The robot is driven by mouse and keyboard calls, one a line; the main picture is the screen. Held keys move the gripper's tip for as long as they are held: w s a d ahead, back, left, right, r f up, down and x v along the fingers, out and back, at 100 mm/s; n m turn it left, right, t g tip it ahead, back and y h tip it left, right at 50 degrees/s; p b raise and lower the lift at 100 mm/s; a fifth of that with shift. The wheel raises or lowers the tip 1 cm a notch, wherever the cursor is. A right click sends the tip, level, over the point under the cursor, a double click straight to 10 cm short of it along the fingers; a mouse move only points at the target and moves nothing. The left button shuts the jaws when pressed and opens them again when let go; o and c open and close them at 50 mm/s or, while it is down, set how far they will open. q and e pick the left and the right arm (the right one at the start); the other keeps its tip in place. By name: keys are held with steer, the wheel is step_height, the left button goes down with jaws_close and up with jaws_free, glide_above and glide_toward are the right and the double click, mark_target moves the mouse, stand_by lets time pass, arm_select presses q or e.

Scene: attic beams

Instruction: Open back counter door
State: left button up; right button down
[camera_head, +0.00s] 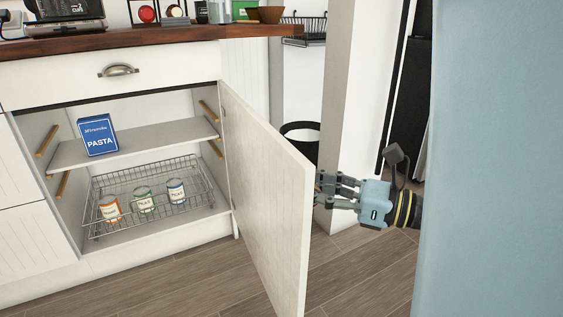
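The white counter door (268,185) is swung wide open on its right-hand side, showing the inside of the cabinet (185,137). Its free edge points towards me. My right gripper (320,188) comes in from the right, beside the door's outer side. Its fingers are apart, with the tips close to the door's free edge; I cannot tell whether they touch it. The door's outer face and any handle on it are hidden. My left gripper is not in view.
A blue pasta box (98,135) stands on the shelf (160,137). A wire basket (190,203) with several cans is below. A wooden counter top (150,38) runs above. A light-blue surface (497,160) fills the right side. The floor (180,280) in front is clear.

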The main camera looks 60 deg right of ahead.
steer(key=shift+d+r, duration=0.15)
steer(key=shift+r, duration=0.1)
steer(key=c, duration=1.2)
jaws_free()
steer(key=shift+o, duration=0.2)
steer(key=shift+s+f, duration=0.1)
steer(key=shift+s, duration=0.05)
steer(key=s, duration=0.7)
steer(key=shift+s+d, duration=0.2)
steer(key=shift+d, duration=0.25)
